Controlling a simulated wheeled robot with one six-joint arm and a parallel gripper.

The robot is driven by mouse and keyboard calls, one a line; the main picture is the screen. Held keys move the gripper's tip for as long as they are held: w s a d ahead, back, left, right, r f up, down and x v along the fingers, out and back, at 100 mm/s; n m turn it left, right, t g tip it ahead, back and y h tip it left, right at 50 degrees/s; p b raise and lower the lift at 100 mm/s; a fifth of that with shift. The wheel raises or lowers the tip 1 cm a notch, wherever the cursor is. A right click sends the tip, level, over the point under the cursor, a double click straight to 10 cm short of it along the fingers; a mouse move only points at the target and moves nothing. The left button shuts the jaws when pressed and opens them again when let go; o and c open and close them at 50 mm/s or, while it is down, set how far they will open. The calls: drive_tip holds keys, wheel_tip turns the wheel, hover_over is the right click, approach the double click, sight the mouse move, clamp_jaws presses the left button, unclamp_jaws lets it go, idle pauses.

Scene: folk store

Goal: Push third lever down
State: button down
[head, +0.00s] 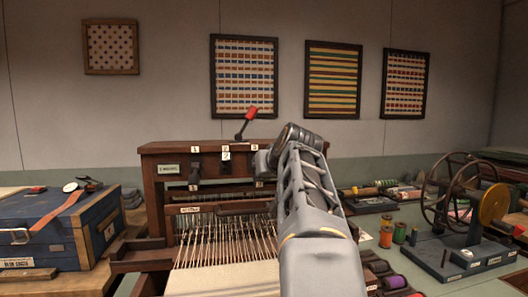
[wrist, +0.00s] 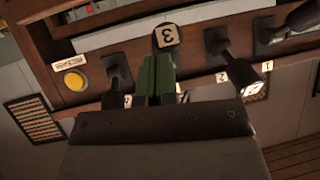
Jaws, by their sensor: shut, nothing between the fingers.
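The third lever shows in the wrist view as a dark knob with a white "3" tag (wrist: 167,36). It seems to point down, since this view is upside down. My gripper (wrist: 157,62) is shut and empty, its green fingertips close beside this knob; I cannot tell whether they touch. The second lever (wrist: 232,62) sticks out toward the camera, and the first lever (wrist: 300,18) hangs down. In the head view, the panel label "3" (head: 254,147) sits left of my arm, which hides most of that area.
Another dark lever (wrist: 115,75) and a yellow button (wrist: 73,80) lie on the other side of my fingers. A red-knobbed lever (head: 247,120) rises above the loom (head: 160,215). A blue chest (head: 50,225) stands left, a spinning wheel (head: 465,205) right.

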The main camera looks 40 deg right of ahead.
drive_tip(key=d+p+v, duration=0.1)
drive_tip(key=p+v, duration=0.1)
drive_tip(key=v, duration=1.1)
drive_tip(key=shift+r, duration=0.25)
drive_tip(key=shift+d, duration=0.15)
